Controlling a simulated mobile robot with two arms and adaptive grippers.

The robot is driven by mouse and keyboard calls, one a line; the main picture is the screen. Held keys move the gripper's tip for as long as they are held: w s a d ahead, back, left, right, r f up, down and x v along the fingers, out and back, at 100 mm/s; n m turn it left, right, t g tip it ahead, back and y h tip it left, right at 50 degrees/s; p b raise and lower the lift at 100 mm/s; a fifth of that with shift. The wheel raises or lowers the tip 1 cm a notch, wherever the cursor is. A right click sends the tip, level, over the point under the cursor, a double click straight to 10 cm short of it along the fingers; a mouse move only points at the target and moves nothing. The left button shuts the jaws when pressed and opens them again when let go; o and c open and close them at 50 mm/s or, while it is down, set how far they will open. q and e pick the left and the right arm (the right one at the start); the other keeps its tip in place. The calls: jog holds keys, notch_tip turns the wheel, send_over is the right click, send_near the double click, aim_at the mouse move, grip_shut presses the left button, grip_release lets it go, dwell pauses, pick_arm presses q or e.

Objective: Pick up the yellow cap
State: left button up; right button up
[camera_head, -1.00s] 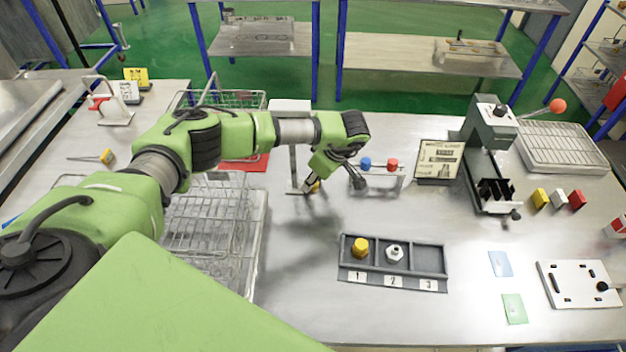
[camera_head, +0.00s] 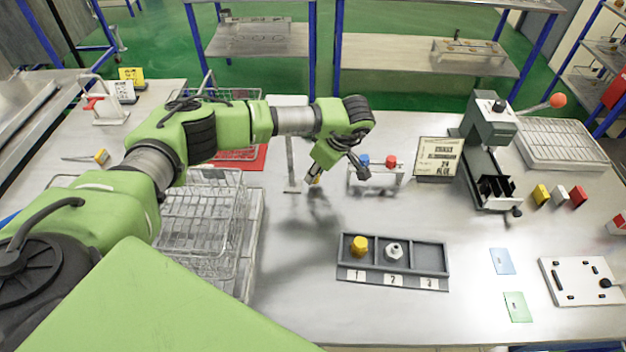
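My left gripper (camera_head: 315,181) reaches in from the left and points down over the table, just left of a small clear rack (camera_head: 376,181). A small yellow thing, perhaps the yellow cap (camera_head: 314,178), shows at its fingertips, partly hidden by the fingers. Whether the fingers are closed on it is too small to tell. The rack bears a blue cap (camera_head: 364,160) and a red cap (camera_head: 390,161). Another yellow piece (camera_head: 359,246) sits in compartment 1 of the grey tray (camera_head: 430,259), and a white fitting (camera_head: 394,252) sits in compartment 2. Compartment 3 is empty. My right gripper is not in view.
A thin upright stand (camera_head: 291,165) is close to the left of my gripper. Wire baskets (camera_head: 200,225) lie under my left arm. A sign (camera_head: 437,158) and a grey press (camera_head: 490,150) stand to the right. The table between gripper and tray is clear.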

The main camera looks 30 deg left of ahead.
pick_arm(q)
notch_tip(320, 180, up, 9)
jog(key=b, duration=0.3)
jog(key=w+d+b, duration=0.3)
jog(key=w+d, duration=0.1)
jog(key=d, duration=0.4)
jog(key=w+d+b, duration=0.3)
jog(key=w+d, duration=0.1)
jog(key=d, duration=0.5)
jog(key=shift+w+b, duration=0.15)
jog(key=shift+b, duration=0.25)
